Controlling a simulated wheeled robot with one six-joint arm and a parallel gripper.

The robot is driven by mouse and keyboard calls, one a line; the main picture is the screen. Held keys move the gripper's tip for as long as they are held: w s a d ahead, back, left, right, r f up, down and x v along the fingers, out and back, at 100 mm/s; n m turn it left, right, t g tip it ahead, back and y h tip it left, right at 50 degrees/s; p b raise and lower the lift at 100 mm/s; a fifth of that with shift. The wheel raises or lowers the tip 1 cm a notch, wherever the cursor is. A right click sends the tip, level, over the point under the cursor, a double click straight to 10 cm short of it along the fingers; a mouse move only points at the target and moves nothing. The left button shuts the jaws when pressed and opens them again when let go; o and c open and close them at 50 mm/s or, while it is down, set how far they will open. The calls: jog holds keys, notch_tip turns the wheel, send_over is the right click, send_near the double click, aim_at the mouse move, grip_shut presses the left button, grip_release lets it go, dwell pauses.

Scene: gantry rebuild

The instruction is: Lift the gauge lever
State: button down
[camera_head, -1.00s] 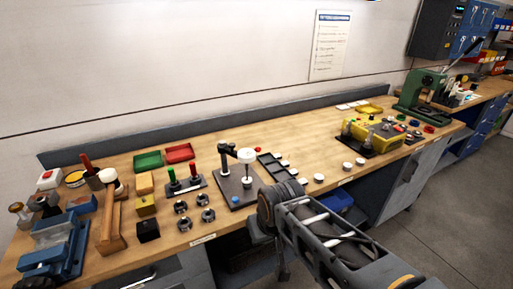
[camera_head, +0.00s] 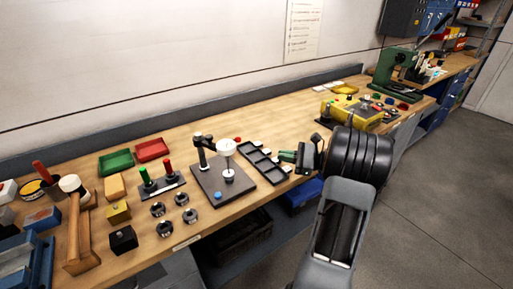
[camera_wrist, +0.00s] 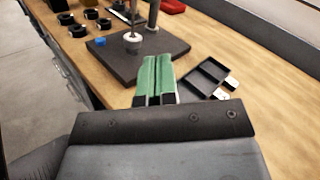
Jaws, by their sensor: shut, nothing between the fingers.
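The gauge stands on a dark base plate (camera_head: 212,190) on the bench. It has a white round dial (camera_head: 226,147) and a black column (camera_head: 201,154). A small red tip (camera_head: 238,139) shows beside the dial; I cannot tell if it is the lever's end. In the wrist view the plate (camera_wrist: 118,66) and column (camera_wrist: 153,12) show, with a pale disc (camera_wrist: 132,38) under the spindle; the dial is out of frame. My gripper (camera_head: 281,156) has green fingers, shut and empty, right of the gauge beyond the tray. In the wrist view the fingers (camera_wrist: 158,58) point toward the plate's near edge.
A black compartment tray (camera_head: 262,163) lies between gauge and gripper. A blue knob (camera_head: 218,194) is on the plate. Round metal parts (camera_head: 182,199), a red-and-green-handled fixture (camera_head: 162,186) and a mallet (camera_head: 75,225) stand left. Bare bench lies behind the tray.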

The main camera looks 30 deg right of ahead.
aim_at(240, 140)
jog(key=w+a+r+p, duration=0.3)
jog(key=w+a, duration=0.4)
jog(key=a, duration=0.2)
jog(key=shift+w+a+r+t, duration=0.15)
jog(key=shift+r+t, duration=0.05)
jog(key=shift+t, duration=0.1)
dwell(0.3)
jog(key=shift+r+m+p, duration=0.3)
jog(key=shift+r+p, duration=0.05)
jog(key=shift+p, duration=0.2)
jog(key=shift+h, duration=0.4)
